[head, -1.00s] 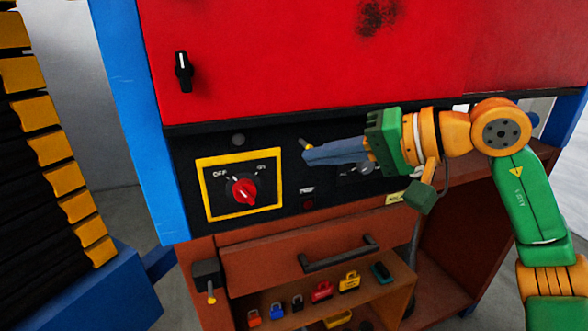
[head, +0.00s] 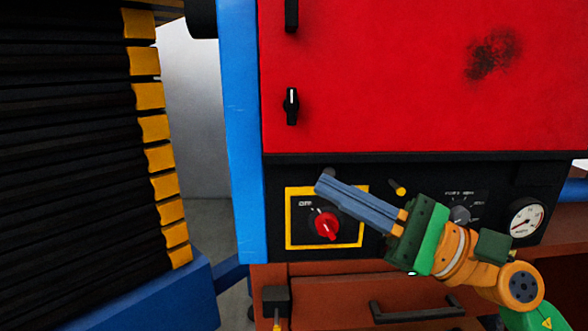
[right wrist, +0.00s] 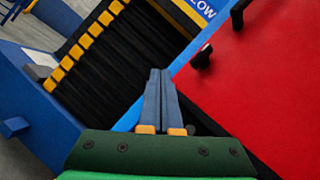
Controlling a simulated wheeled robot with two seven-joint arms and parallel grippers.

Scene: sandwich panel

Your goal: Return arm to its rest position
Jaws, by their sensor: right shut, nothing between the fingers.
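My right gripper (head: 323,186) is in front of the black control panel (head: 500,195) in the head view. Its long blue-grey fingers are together and empty, pointing up and left across the yellow-framed switch plate. The red rotary knob (head: 326,226) on that plate shows just below the fingers; part of its lettering is hidden. In the right wrist view the shut fingers (right wrist: 159,78) point up, with the red door to their right. My right arm comes in from the lower right. My left gripper is not in view.
The red door (head: 390,80) with its black latch (head: 291,106) is above the panel. A gauge (head: 526,220) and a small selector knob (head: 460,214) are to the right. A drawer handle (head: 418,311) is below. A black stack with yellow edges (head: 155,128) stands at left.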

